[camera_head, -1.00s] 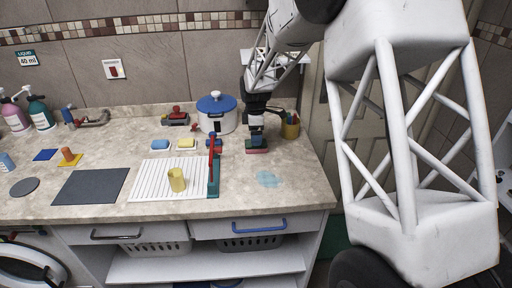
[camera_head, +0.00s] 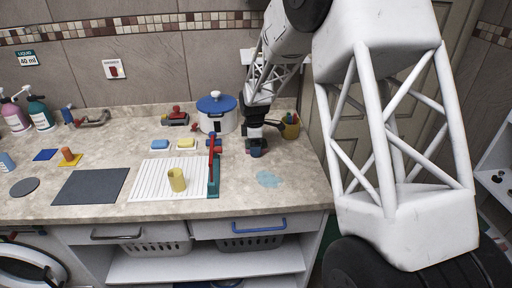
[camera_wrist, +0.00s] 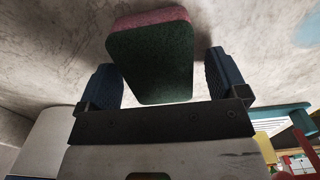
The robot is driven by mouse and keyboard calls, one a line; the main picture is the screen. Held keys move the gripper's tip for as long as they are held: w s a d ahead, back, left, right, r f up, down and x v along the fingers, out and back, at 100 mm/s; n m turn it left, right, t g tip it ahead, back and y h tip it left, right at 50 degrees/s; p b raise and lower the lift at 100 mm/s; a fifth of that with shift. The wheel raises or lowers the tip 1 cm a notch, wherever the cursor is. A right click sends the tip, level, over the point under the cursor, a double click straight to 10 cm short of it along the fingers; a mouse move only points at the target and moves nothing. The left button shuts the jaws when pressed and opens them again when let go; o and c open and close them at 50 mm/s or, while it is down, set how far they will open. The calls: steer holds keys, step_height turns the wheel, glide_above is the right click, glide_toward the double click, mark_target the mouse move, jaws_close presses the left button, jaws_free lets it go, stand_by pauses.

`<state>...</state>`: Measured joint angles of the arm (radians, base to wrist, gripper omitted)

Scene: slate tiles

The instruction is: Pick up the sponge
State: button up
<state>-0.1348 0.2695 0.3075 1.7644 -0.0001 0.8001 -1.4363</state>
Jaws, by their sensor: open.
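The sponge (camera_wrist: 152,62) has a dark green face and a pink layer. In the wrist view it lies between the two fingers of my gripper (camera_wrist: 163,84). The fingers are open, with a small gap visible on the right side; on the left the finger is very near the sponge, and I cannot tell if it touches. In the head view my gripper (camera_head: 254,149) is low over the counter, right of the red and teal upright tool, and mostly hides the sponge.
A white pot with a blue lid (camera_head: 217,112) and a pencil cup (camera_head: 290,127) stand behind my gripper. The red and teal tool (camera_head: 213,165), a ribbed white mat (camera_head: 150,180) and a yellow cup (camera_head: 177,180) are left. A light blue puddle (camera_head: 268,179) lies in front.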

steer(key=shift+c, duration=0.4)
steer(key=c, duration=0.9)
steer(key=shift+r, duration=0.15)
steer(key=shift+r, duration=1.4)
steer(key=shift+s+r, duration=0.2)
steer(key=shift+r, duration=0.1)
steer(key=s, duration=0.5)
steer(key=s+d+r, duration=0.1)
steer(key=s, duration=0.4)
steer(key=s+d, duration=0.1)
steer(key=s, duration=0.4)
steer(key=shift+s+r, duration=0.2)
steer(key=shift+s, duration=0.05)
